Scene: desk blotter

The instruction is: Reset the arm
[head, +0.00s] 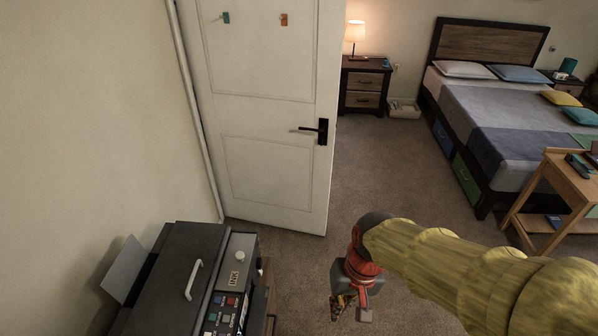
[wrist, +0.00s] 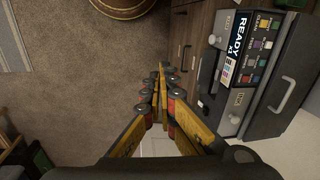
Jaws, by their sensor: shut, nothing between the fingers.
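My gripper (head: 343,304) hangs in front of my yellow-sleeved arm, pointing down over the carpet in the head view. In the wrist view, my gripper (wrist: 161,75) has its yellow fingers brought together at the tips, with nothing between them. It is to the right of the dark printer (head: 180,275) in the head view and does not touch it there. The printer also shows at the right of the wrist view (wrist: 285,85), with a lit READY panel and coloured buttons.
A white door (head: 265,150) with a black handle stands at the back. A bed (head: 510,100), a nightstand with a lit lamp (head: 365,88) and a small wooden side table (head: 555,185) are at the right. Carpet (head: 390,165) lies open between. A brown cabinet (wrist: 190,45) is beneath the printer.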

